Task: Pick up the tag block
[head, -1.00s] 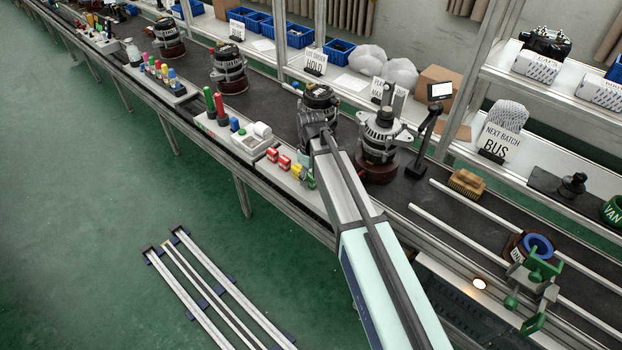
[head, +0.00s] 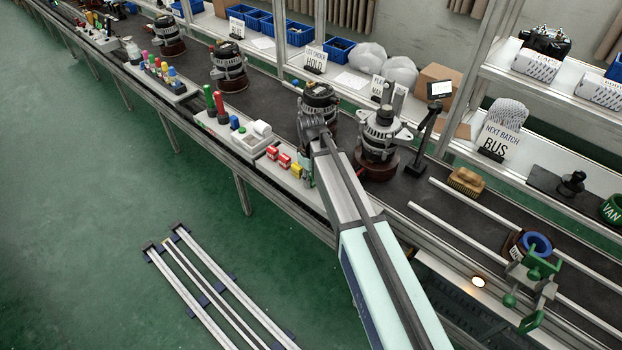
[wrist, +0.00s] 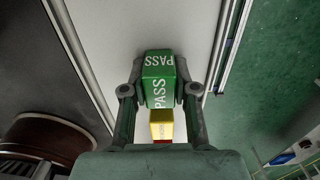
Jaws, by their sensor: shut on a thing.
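The green tag block (wrist: 158,80), lettered PASS on two faces, sits between the two fingers of my gripper (wrist: 160,92) in the wrist view. The fingers are shut on its sides. A yellow block (wrist: 161,124) lies just behind it, nearer the camera, with a bit of red below it. In the head view my gripper (head: 307,172) is at the end of the pale tray strip, right of the yellow block (head: 297,170). The green block is mostly hidden there. I cannot tell whether it touches the tray.
Red blocks (head: 284,160) stand left of the yellow one. An alternator (head: 381,135) on a brown base stands right of my arm, and another (head: 319,100) stands behind it. A small screen on a post (head: 439,92) rises further right. The green floor lies in front of the line.

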